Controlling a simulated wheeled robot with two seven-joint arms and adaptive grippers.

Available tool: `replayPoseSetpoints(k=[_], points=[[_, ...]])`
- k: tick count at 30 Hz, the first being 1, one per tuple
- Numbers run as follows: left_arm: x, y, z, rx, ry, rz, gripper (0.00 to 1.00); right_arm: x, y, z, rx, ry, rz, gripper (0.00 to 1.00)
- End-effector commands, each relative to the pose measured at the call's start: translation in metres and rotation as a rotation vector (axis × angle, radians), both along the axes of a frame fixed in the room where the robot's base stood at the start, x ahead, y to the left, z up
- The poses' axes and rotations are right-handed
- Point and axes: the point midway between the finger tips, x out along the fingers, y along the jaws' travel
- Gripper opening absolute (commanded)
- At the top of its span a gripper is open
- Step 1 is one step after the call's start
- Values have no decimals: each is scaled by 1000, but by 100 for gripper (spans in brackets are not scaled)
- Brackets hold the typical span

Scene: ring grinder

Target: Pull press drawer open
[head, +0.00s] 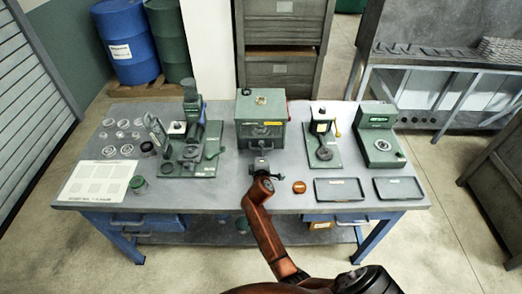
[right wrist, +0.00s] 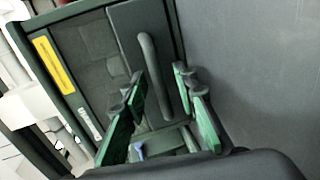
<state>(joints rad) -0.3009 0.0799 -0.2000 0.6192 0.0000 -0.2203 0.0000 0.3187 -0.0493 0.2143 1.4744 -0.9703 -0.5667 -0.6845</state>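The press (head: 260,110) is a dark green box at the back middle of the table, with a yellow label on its front. Its drawer front (right wrist: 124,28) carries a grey bar handle (right wrist: 152,82). My right gripper (head: 262,170) is in front of the press. In the right wrist view its green-padded fingers (right wrist: 159,76) are spread apart, with the handle showing between them. I see no finger clearly touching the handle. My left gripper is not in view.
Green-based tools stand left (head: 192,140) and right (head: 321,145) of the press. A scale-like device (head: 380,140) is farther right. Two dark trays (head: 339,190) and an orange-brown disc (head: 299,187) lie near the front edge. Several rings and a white sheet (head: 98,183) lie left.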

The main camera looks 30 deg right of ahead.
Motion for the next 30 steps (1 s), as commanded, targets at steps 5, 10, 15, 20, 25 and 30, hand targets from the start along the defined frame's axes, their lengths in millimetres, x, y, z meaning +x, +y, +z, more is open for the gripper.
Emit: replayPoseSetpoints(k=[5, 10, 15, 20, 25, 30], points=[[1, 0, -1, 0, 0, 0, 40, 4, -3, -1, 0, -1, 1, 27], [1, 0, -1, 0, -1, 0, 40, 4, -2, 0, 0, -1, 1, 27], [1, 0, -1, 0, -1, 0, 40, 5, -2, 0, 1, -2, 2, 15], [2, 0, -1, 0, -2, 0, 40, 4, -2, 0, 0, -1, 1, 4], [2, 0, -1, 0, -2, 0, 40, 4, -2, -1, 0, -1, 1, 0], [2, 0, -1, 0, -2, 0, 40, 4, -2, -1, 0, -1, 1, 0]])
